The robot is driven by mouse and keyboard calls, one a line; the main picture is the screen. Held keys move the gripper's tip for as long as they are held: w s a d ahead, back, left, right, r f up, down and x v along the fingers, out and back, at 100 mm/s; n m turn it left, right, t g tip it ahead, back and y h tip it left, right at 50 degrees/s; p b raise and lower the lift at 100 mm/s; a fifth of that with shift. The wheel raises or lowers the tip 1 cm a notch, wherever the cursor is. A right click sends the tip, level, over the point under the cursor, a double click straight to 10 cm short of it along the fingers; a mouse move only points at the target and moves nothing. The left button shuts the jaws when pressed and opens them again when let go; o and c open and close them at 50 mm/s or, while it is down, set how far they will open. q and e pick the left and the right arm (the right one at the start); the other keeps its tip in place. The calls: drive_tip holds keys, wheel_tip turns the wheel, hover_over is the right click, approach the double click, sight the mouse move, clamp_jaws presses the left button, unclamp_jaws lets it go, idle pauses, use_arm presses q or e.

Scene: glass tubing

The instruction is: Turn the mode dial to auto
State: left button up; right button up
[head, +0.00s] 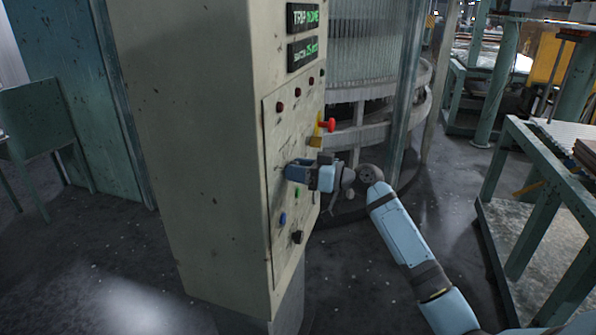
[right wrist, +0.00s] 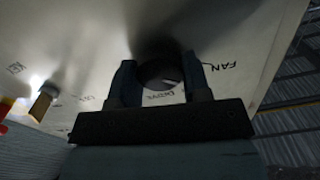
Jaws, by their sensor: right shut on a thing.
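The control panel (head: 272,130) is on the side of a tall cream cabinet. My right gripper (head: 290,171) reaches to the middle of this panel from the right and hides what it holds in the head view. In the right wrist view, a dark round dial (right wrist: 160,74) sits on the panel between the two fingers of my right gripper (right wrist: 160,84). The fingers are shut on the dial, one on each side. Small printed labels show around it, one reading FAN; I cannot make out the dial's pointer or its setting. My left gripper is not in view.
A red emergency-style knob (head: 327,125) on a yellow base sticks out just above my right gripper. A blue button (head: 283,219) and a black knob (head: 297,237) are below. A green workbench (head: 545,165) stands at the right; the floor between is clear.

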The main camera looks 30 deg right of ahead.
drive_tip(key=m+p, duration=1)
drive_tip(key=m, duration=1.1)
drive_tip(key=shift+d+f, duration=0.1)
drive_tip(key=shift+m+p, duration=0.3)
drive_tip(key=o, duration=0.7)
drive_tip(key=shift+o, duration=1.1)
drive_tip(key=shift+w+f, duration=0.1)
